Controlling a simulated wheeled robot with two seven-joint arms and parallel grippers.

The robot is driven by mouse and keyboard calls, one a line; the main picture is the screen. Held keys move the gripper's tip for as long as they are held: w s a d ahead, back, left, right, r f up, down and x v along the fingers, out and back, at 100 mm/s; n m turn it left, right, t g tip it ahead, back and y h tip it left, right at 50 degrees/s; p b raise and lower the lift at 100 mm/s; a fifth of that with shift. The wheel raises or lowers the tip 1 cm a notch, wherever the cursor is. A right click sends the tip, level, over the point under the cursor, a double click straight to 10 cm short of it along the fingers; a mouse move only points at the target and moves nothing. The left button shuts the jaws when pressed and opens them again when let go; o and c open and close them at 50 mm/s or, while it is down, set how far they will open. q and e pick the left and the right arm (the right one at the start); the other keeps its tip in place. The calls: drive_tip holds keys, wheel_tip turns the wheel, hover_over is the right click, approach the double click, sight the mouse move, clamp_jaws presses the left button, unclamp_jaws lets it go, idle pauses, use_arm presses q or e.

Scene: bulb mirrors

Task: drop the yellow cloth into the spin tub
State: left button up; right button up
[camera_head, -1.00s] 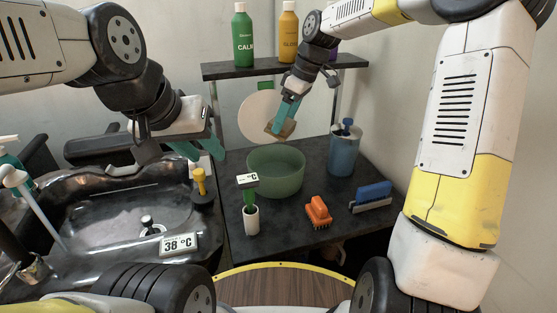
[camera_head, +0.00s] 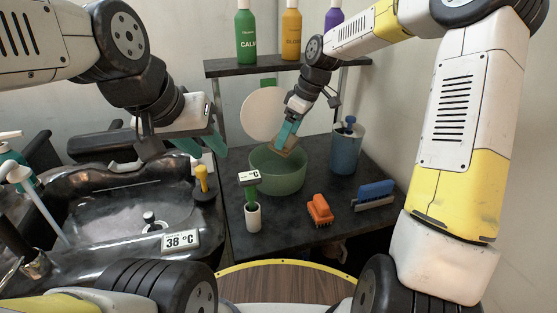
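A small yellowish-brown folded piece, which looks like the yellow cloth (camera_head: 287,147), is gripped by my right gripper (camera_head: 288,136). Its teal fingers are shut on it and point down. The cloth is at the upper edge of the green translucent round tub (camera_head: 278,181), the likely spin tub, over its back part. I cannot tell whether the cloth touches the rim. The tub stands on the dark table, and its inside floor is mostly hidden. My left gripper (camera_head: 198,147) is at left, above the far edge of the black basin, with its teal fingers apart and empty.
Near the tub stand a blue canister (camera_head: 346,152), an orange brush (camera_head: 320,210), a blue brush (camera_head: 374,195) and a white pot with a green stem and label (camera_head: 252,217). A shelf with bottles (camera_head: 246,38) and a round mirror (camera_head: 263,114) are behind. The basin (camera_head: 110,215) lies left.

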drive_tip(key=o, duration=0.3)
drive_tip(key=v, duration=0.7)
drive_tip(key=shift+d+r, duration=0.15)
drive_tip(key=shift+r, duration=0.2)
